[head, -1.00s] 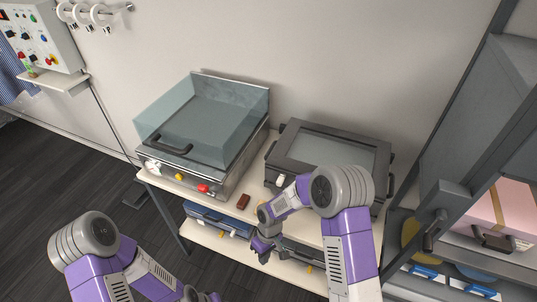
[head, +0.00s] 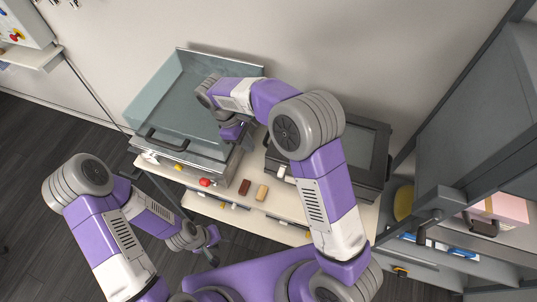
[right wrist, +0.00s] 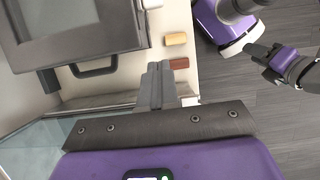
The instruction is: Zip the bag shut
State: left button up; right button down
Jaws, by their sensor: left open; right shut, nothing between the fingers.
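I cannot make out a bag or a zip in either view. My right gripper (head: 233,131) is over the glass-lidded machine at the back left of the table in the head view. In the right wrist view its fingers (right wrist: 157,75) are together with nothing between them. My left gripper (head: 212,236) is low in front of the table, open and empty. It also shows at the upper right of the right wrist view (right wrist: 260,52), above the floor.
The table holds the glass-lidded machine (head: 165,100), a dark-framed machine (head: 372,140), a brown block (head: 244,187) and a tan block (head: 262,192). A grey cabinet (head: 465,150) at right holds a pink box (head: 505,209). Dark floor (head: 40,150) is clear at left.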

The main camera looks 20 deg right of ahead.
aim_at(282, 171)
jog(key=s+d+f+p, duration=0.1)
jog(key=s+d+f, duration=0.3)
jog(key=d+f, duration=0.2)
notch_tip(282, 171, down, 2)
jog(key=shift+s+f, duration=0.2)
jog(key=shift+s, duration=0.05)
jog(key=shift+d, duration=0.1)
